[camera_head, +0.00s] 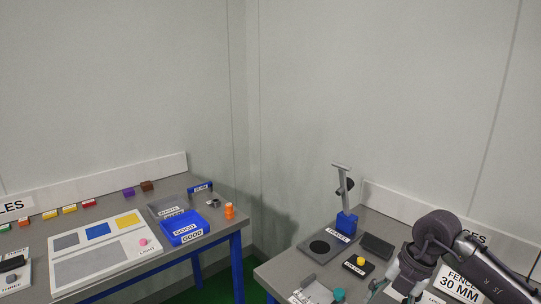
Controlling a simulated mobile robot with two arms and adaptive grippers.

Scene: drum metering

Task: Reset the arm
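My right arm comes in from the right edge of the head view, folded over the right table (282,271). My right gripper (390,293) hangs at the bottom edge, pointing down. Its fingers look spread apart, with nothing seen between them; the tips are partly cut off by the frame. My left arm and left gripper are not in view.
The right table holds a blue stand (346,222) with a grey post, a black box with a yellow knob (361,262), a dark pad (377,245) and a 30 mm sign (459,287). The left table holds a blue tray (185,229) and an orange piece (229,211). A gap separates the tables.

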